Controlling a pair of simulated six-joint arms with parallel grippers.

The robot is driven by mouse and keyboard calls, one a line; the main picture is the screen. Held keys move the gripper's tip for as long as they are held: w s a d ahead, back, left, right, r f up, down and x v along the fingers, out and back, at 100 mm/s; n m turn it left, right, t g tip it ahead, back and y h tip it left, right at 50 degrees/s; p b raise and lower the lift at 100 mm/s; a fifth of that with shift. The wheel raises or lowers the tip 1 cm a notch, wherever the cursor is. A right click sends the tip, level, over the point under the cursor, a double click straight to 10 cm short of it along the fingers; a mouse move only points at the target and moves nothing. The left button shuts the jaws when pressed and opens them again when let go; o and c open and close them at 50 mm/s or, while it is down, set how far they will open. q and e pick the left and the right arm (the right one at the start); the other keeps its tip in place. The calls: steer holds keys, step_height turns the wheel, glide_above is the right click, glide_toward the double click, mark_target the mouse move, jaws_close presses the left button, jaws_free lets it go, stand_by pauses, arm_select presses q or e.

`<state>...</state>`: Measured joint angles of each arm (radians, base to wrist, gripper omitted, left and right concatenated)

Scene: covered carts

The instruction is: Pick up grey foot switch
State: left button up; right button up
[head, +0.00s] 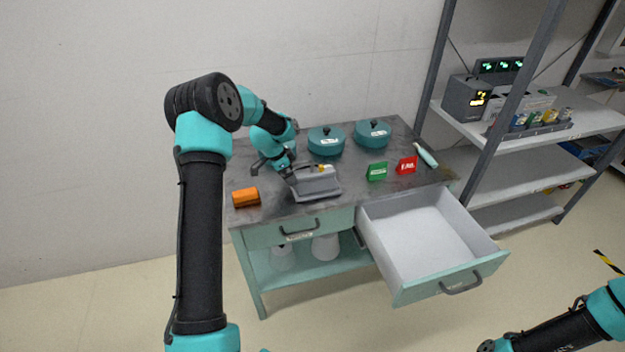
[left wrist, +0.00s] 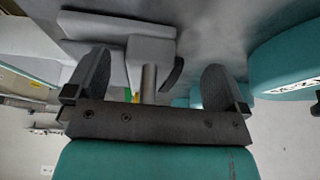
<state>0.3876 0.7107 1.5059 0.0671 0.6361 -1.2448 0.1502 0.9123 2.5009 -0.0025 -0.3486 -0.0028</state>
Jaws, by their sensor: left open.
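The grey foot switch (head: 318,188) sits on the cart top (head: 285,208), front and left of centre, with a small yellow spot on top. My left gripper (head: 286,172) is at its upper left side, close above it. In the left wrist view the open fingers (left wrist: 152,82) have a grey bar between them, apparently part of the foot switch (left wrist: 110,24), whose grey body shows beyond. I cannot tell whether the fingers touch it. My right arm shows only partly at the lower right, and its gripper is out of view.
An orange block (head: 246,197) lies left of the switch. Two teal lidded pots (head: 326,143) stand behind. Green (head: 377,172) and red (head: 407,165) signs and a pale bottle (head: 427,156) are to the right. A drawer (head: 430,240) is open in front; a shelf rack (head: 495,175) stands right.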

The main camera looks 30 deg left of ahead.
arm_select(q)
steer(key=c, duration=1.3)
steer(key=shift+c, duration=0.3)
steer(key=shift+r, duration=0.15)
steer(key=shift+r, duration=1.5)
steer(key=s+d+r, duration=0.1)
steer(key=s+d, duration=0.9)
steer(key=s, duration=0.2)
steer(key=shift+s+r, duration=0.3)
steer(key=shift+r, duration=0.05)
steer(key=shift+a+f, duration=0.1)
steer(key=shift+f, duration=0.1)
